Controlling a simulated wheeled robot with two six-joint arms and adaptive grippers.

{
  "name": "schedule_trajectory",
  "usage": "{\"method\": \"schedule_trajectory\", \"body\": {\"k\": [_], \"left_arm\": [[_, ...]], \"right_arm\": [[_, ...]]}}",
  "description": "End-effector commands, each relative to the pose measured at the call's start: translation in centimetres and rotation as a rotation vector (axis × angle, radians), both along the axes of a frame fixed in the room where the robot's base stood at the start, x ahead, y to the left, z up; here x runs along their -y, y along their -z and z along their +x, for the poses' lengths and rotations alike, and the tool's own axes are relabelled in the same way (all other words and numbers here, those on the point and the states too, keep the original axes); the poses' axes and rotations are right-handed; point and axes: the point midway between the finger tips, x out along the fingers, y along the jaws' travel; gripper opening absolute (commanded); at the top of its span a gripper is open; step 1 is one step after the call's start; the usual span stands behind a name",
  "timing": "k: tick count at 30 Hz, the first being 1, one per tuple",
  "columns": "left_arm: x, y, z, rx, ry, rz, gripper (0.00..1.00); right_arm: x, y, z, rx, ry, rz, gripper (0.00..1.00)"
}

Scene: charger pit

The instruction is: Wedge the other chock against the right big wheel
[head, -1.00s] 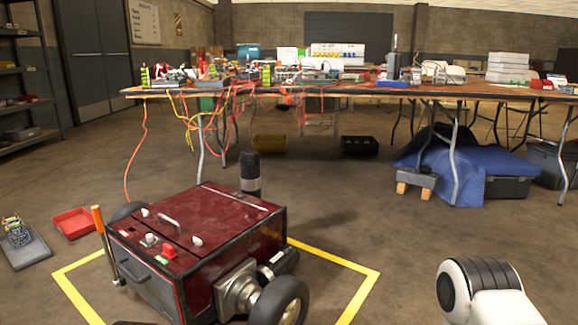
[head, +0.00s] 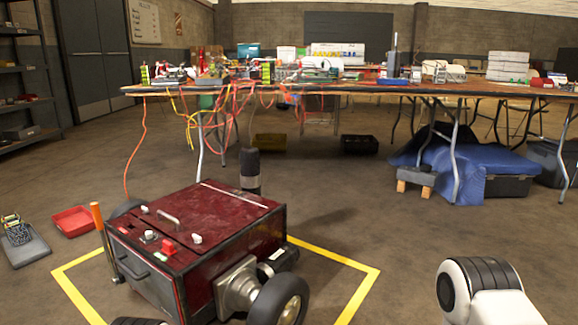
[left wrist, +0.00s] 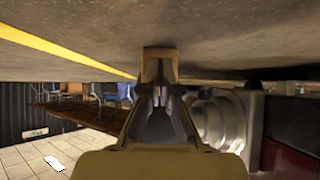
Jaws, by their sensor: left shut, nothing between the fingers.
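The right big wheel (head: 280,300), a black tire with a pale hub, is on the near right side of the dark red machine (head: 215,215). A round metal hub and housing (left wrist: 225,118) on the machine shows just right of the gripper. In the head view the left gripper is hidden. My right gripper is outside both views.
Yellow tape (head: 358,290) outlines a square on the floor around the machine. A red tray (head: 73,221) and a grey tray (head: 25,248) lie to the left. A cluttered long table (head: 340,88) stands behind. The floor right of the square is clear.

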Motion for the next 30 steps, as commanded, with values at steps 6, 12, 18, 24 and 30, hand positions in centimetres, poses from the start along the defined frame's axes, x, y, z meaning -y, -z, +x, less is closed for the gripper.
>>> {"method": "schedule_trajectory", "body": {"k": [6, 12, 18, 24, 30], "left_arm": [[0.2, 0.1, 0.3, 0.000, 0.001, -0.001, 0.00], [0.4, 0.1, 0.5, 0.000, 0.001, -0.001, 0.00], [0.6, 0.1, 0.8, 0.000, 0.001, -0.001, 0.00], [0.8, 0.1, 1.0, 0.000, 0.001, 0.000, 0.00], [0.9, 0.1, 1.2, 0.000, 0.001, -0.001, 0.00]], "right_arm": [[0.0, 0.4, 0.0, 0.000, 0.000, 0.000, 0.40], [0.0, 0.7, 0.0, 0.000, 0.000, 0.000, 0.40], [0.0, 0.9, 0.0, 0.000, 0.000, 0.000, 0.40], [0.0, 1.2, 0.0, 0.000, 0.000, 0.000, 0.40], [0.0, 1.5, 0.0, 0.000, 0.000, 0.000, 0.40]]}}
